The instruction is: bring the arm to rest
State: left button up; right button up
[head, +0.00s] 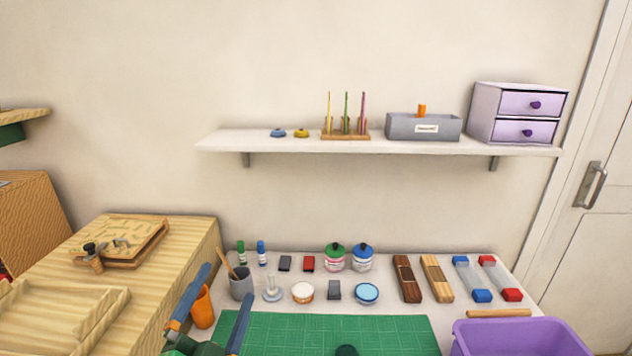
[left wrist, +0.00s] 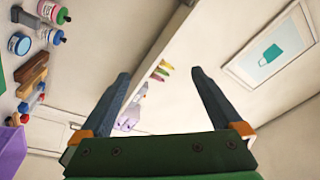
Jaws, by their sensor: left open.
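My left gripper (head: 229,283) is at the lower left of the head view, its two blue-grey fingers pointing up beside the orange cup (head: 203,308) and the grey cup (head: 242,284). In the left wrist view the left gripper (left wrist: 160,75) has its fingers wide apart with nothing between them. Beyond them that view shows wall, shelf and door. My right gripper is not in view. Small black (head: 285,263) and red (head: 308,263) pads lie at the table's back. A round blue tin (head: 367,293) and an orange-and-white tin (head: 302,292) lie nearer.
A green mat (head: 300,335) covers the table's front, with a dark round thing (head: 347,351) at its edge. A purple bin (head: 520,338) stands at right. A wooden worktop (head: 190,235) is at left. A wall shelf (head: 220,138) hangs above.

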pick_arm(q)
jog(key=s+a+f+n+g+y, duration=0.2)
jog(key=a+f+n+g+y, duration=0.15)
jog(key=f, duration=0.55)
jog(key=s+d+f+n+g, duration=0.1)
jog(key=s+f+n+g, duration=0.5)
jog(key=s+f+g, duration=0.95)
jog(key=s+f+t+b, duration=0.1)
jog(key=s+f+b, duration=0.15)
jog(key=f, duration=0.85)
jog(key=s+f+b, duration=0.1)
jog(key=s+f, duration=0.2)
jog(key=f, duration=0.8)
jog(key=s+a+f+b, duration=0.2)
jog(key=s+f, duration=1)
jog(key=f, duration=0.1)
jog(key=shift+g+h, duration=0.35)
jog(key=shift+g, duration=0.05)
